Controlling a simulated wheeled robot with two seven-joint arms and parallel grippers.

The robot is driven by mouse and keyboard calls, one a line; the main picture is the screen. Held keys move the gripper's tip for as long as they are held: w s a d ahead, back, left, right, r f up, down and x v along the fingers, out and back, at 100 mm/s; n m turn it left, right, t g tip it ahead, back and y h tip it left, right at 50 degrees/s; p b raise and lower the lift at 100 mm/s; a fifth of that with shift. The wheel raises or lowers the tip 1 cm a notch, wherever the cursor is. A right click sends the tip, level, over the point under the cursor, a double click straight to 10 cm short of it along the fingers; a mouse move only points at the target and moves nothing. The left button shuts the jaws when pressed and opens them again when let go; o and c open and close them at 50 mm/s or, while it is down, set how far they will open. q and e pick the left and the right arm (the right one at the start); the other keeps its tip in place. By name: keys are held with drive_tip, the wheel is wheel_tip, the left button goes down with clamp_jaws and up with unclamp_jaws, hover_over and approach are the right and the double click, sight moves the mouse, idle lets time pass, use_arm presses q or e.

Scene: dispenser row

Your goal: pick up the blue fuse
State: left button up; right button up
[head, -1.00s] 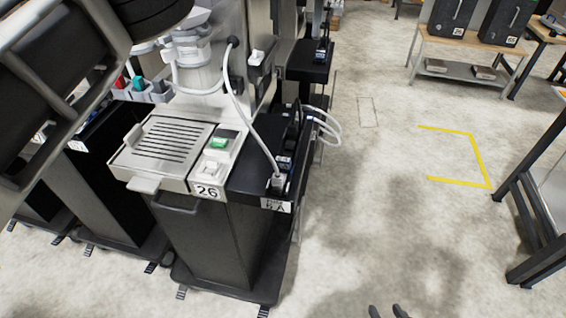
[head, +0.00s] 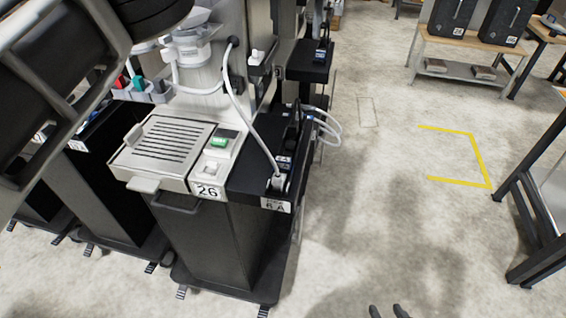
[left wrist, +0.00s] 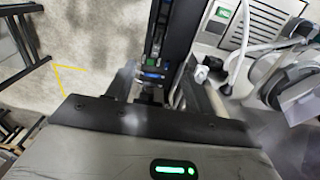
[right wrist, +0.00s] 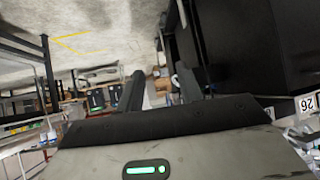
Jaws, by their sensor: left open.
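A small bright blue piece, likely the blue fuse (head: 309,117), shows at the back right of the black side shelf (head: 248,178) of dispenser 26. In the left wrist view a blue piece (left wrist: 152,75) shows between the fingertips, well beyond them; its exact shape is too small to tell. My left gripper (left wrist: 155,88) is open and empty, its fingers apart above the shelf; its fingertips are not clear in the head view. My right gripper (head: 388,311) shows only its fingertips at the bottom edge. In the right wrist view its fingers (right wrist: 158,88) are apart and empty.
Dispenser 26 has a slotted tray (head: 172,137), a green display (head: 219,141) and a white hose (head: 240,105) arching to the shelf. A dark table frame (head: 535,220) is at right. The floor between is free.

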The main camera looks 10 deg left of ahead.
use_arm(q)
drive_tip(key=m+b, duration=1.2)
drive_tip(key=m, duration=2.4)
hover_over(283, 159)
wheel_tip(283, 159, down, 17)
drive_tip(key=shift+d+f, duration=0.1)
wheel_tip(283, 159, down, 5)
drive_tip(key=shift+r, duration=0.2)
use_arm(e)
drive_tip(key=shift+m+t+y, duration=0.4)
drive_tip(key=shift+t+y, duration=0.1)
drive_tip(key=f, duration=0.1)
drive_tip(key=a+f, duration=0.1)
drive_tip(key=f, duration=0.1)
drive_tip(key=w+a+f, duration=0.1)
drive_tip(key=shift+f, duration=0.4)
use_arm(q)
drive_tip(key=c, duration=1.2)
use_arm(e)
drive_tip(key=shift+w+r, duration=0.1)
